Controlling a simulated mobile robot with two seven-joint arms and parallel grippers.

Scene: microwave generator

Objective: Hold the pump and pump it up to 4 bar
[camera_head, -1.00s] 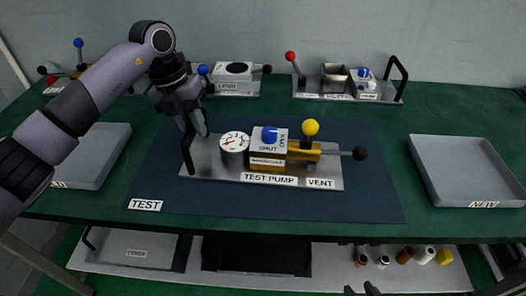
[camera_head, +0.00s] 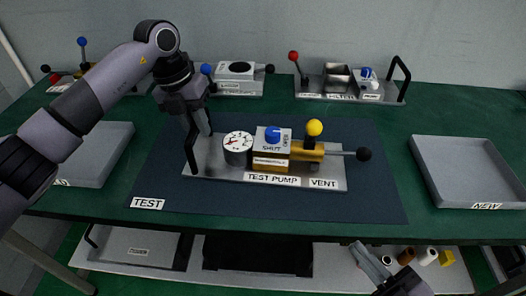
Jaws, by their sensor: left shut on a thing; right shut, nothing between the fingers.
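The test pump (camera_head: 222,171) stands on the dark mat labelled TEST. It has a round white gauge (camera_head: 238,142), a grey block (camera_head: 272,147) with a blue knob marked SHUT, and a yellow ball-topped lever (camera_head: 314,128). A rod with a black ball (camera_head: 364,154) sticks out to its right. The gauge reading is too small to tell. My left gripper (camera_head: 198,126) is shut on the black handle (camera_head: 192,155) at the pump's left end. My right gripper (camera_head: 361,251) is shut and empty at the bottom right, in front of the table's front edge.
Grey trays stand at the left (camera_head: 92,157) and right, the right tray (camera_head: 470,175) labelled NEW. Other fixtures with levers, including the filter unit (camera_head: 337,78), stand along the back. A lower shelf (camera_head: 330,272) holds small parts. The mat right of the pump is clear.

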